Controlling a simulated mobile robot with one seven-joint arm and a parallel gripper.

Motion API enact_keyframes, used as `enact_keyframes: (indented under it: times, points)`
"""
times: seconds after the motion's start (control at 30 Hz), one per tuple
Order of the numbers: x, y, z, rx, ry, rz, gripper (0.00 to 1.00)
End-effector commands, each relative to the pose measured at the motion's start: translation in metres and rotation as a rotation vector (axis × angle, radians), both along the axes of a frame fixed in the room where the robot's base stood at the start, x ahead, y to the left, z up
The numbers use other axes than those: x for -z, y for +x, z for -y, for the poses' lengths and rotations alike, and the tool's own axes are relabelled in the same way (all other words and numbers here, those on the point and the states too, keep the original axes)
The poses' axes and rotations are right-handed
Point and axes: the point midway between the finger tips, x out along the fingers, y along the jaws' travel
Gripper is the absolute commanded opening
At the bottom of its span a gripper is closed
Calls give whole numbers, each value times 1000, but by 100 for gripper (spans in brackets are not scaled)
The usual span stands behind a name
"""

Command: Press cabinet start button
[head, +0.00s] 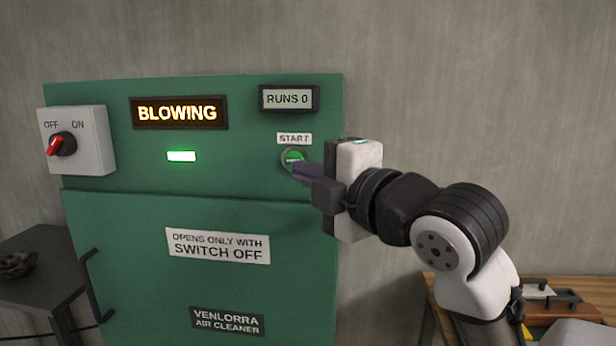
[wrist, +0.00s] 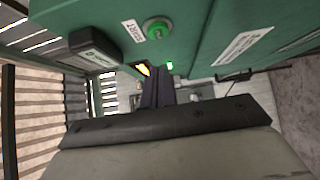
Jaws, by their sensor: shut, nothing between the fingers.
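The green cabinet (head: 120,230) stands against the wall. Its round green start button (head: 293,157) is under a START label, at the upper right of the front; it also shows in the wrist view (wrist: 157,29). My gripper (head: 297,172) is shut and empty, its fingertips at the lower right edge of the button in the head view. Whether they touch it I cannot tell. The display (head: 179,113) reads BLOWING, and a green light (head: 181,156) is lit below it. The counter (head: 288,99) reads RUNS 0.
A switch box (head: 90,145) with a red knob (head: 62,144) is at the upper left. The lower door (head: 150,285) has a black handle (head: 92,290) and is closed. A dark side table (head: 40,265) holds a dark bowl-like object (head: 16,265). A wooden table (head: 580,285) is at right.

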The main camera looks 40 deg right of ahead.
Motion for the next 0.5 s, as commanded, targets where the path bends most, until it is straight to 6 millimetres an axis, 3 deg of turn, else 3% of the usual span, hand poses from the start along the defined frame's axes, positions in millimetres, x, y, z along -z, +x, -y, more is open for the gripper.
enact_keyframes:
  times: [0.23, 0.5]
  points:
    - [5, -55, -4, 0, -1, 0, 0]
    - [3, -80, -6, -1, -1, -2, 0]
